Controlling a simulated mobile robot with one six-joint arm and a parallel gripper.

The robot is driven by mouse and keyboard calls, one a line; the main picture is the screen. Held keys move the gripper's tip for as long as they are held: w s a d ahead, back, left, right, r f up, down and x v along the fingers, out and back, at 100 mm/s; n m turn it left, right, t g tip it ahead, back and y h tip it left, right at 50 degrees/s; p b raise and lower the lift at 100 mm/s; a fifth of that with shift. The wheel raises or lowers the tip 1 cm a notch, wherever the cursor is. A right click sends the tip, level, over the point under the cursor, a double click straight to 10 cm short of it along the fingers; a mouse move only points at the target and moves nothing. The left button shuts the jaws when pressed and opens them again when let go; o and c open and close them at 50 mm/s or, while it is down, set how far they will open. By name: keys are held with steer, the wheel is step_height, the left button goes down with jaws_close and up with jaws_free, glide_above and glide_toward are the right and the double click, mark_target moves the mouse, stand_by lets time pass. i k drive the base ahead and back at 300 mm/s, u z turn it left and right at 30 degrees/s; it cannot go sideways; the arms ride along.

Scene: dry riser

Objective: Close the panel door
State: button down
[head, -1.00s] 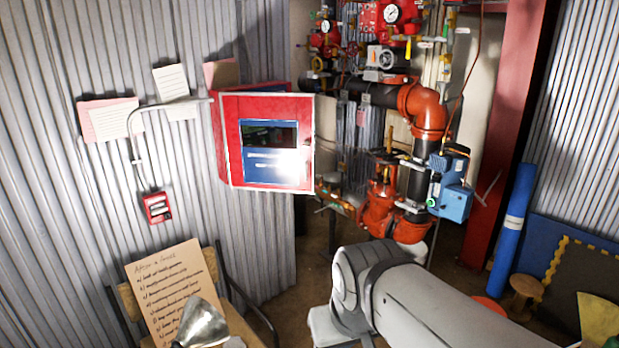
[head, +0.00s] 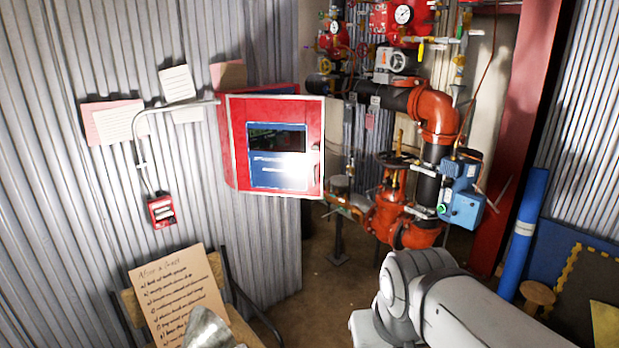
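The panel is a red box on the corrugated wall, left of the pipework. Its red door (head: 310,150), with a blue label and a dark window, faces me and stands out from the box, with part of the red box (head: 275,88) showing behind its top edge. The door looks open, but I cannot tell how far. A bright glare hides part of the label. My arm shows at the lower right, well below and right of the door and apart from it. My gripper is not in view.
Red and black pipes with valves (head: 435,115) and a blue box (head: 462,195) stand right of the panel. A chair holds a handwritten board (head: 180,295) at lower left. A red call point (head: 161,210) is on the wall. Some floor (head: 325,275) is clear below the panel.

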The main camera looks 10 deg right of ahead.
mark_target(293, 174)
steer(key=i, duration=0.9)
